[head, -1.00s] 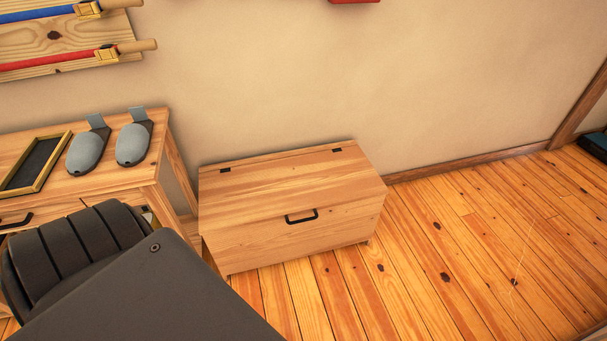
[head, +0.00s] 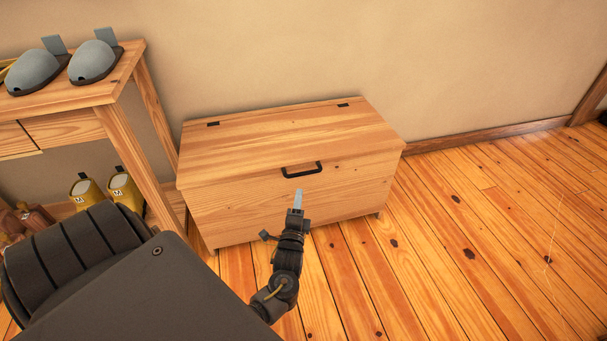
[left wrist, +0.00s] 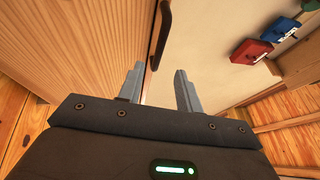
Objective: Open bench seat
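The bench seat (head: 230,213) is a wooden chest against the wall, with its lid shut. Two dark hinges show at the back of the lid. A black handle (head: 302,170) is at the lid's front edge; it also shows in the left wrist view (left wrist: 161,36). My left gripper (head: 299,196) is in front of the bench, a little below the handle in the head view. In the left wrist view its two grey fingers (left wrist: 160,88) are apart with nothing between them, and the handle is beyond them. My right gripper is not in view.
A wooden table (head: 122,120) with grey slippers (head: 93,61) on top and yellow items (head: 122,188) beneath stands left of the bench. The plank floor (head: 480,240) to the right is clear. Red and blue objects (left wrist: 250,51) show in the left wrist view.

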